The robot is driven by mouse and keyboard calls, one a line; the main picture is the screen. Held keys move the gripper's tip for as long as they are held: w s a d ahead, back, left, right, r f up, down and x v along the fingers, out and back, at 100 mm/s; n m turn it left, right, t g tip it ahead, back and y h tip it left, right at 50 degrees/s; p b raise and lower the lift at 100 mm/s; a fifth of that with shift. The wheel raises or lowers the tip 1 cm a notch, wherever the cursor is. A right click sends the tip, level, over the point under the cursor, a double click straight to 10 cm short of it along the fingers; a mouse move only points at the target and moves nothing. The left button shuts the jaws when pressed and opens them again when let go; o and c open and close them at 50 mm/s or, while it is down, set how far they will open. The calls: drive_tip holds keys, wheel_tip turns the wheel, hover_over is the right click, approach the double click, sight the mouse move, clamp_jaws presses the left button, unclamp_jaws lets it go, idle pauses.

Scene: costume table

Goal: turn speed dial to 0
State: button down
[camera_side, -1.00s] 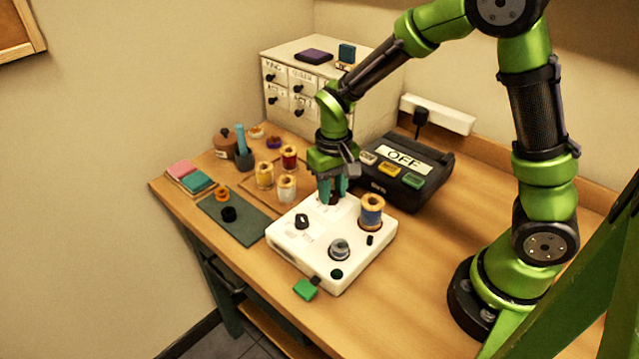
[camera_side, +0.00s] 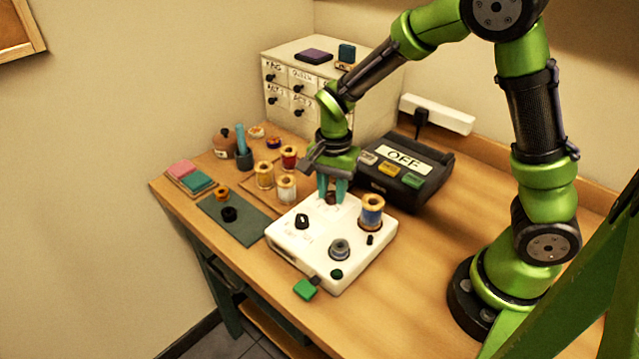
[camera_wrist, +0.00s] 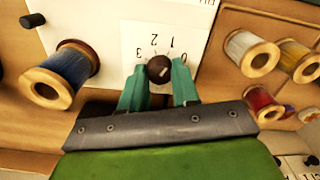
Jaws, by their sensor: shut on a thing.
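The speed dial (camera_wrist: 158,70) is a round dark brown knob on a white plate marked 0, 1, 2 and 3, with 3 at its left and 0 at its right in the wrist view. It stands at the back of the white machine base (camera_side: 285,241). My gripper (camera_wrist: 159,76) points down at the base, with one teal finger on each side of the knob, shut on it. In the side view my gripper (camera_side: 332,196) partly hides the knob. I cannot clearly read which number the dial points at.
A blue thread spool (camera_side: 371,212) stands on the base close to the right of my gripper. A black box marked OFF (camera_side: 403,160) lies behind. Several spools (camera_side: 286,188) stand at the left. A black knob (camera_side: 302,221) and a metal post (camera_side: 339,249) are on the base.

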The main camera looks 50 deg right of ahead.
sight(332, 194)
drive_tip(key=m, duration=0.4)
drive_tip(key=shift+r, duration=0.1)
drive_tip(key=shift+m, duration=2.1)
drive_tip(key=c, duration=0.8)
unclamp_jaws()
wheel_tip(332, 194, up, 17)
drive_tip(key=shift+f, duration=0.1)
